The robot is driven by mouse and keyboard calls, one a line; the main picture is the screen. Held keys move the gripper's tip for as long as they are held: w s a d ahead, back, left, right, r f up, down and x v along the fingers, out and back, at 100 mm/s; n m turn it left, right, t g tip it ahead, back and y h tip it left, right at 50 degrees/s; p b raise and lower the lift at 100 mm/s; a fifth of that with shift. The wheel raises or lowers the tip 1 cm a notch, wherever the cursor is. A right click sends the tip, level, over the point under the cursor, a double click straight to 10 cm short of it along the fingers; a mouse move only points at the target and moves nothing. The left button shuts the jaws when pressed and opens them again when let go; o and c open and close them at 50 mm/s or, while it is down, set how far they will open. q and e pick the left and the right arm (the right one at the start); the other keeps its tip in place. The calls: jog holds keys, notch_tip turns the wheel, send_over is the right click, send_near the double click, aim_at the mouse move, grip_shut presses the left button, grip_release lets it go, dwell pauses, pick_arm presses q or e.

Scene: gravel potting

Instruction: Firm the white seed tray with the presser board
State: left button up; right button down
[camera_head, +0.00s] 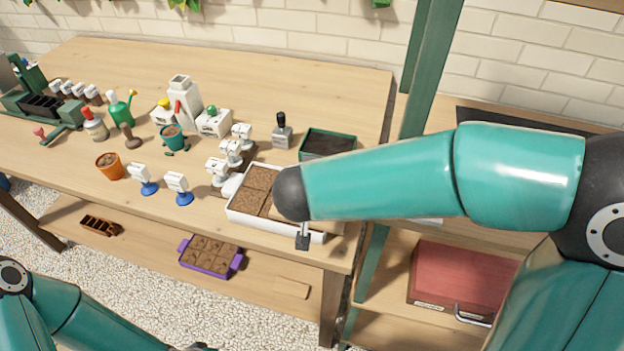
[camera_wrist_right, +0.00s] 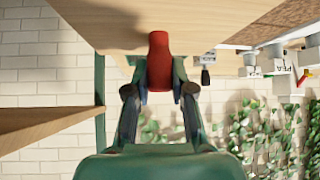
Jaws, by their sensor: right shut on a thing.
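The white seed tray (camera_head: 262,222) stands near the front right of the bench. Brown soil in compartments shows in its left part; my right arm covers much of the rest. My right gripper (camera_wrist_right: 159,85) is shut on the red handle (camera_wrist_right: 159,55) of the presser board. A broad pale wooden surface by the handle in the right wrist view looks like the presser board (camera_wrist_right: 150,22). Whether the board touches the soil cannot be told. My left arm is at the bottom left, its fingers not clearly shown.
A dark green tray (camera_head: 328,144) stands behind the white tray. A green shelf post (camera_head: 428,70) rises at the right.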

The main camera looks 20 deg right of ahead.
jog(key=shift+s+f+b, duration=0.15)
jog(key=shift+f+b, duration=0.15)
jog(key=shift+f, duration=0.05)
dwell(1.0)
jog(key=shift+r, duration=1.75)
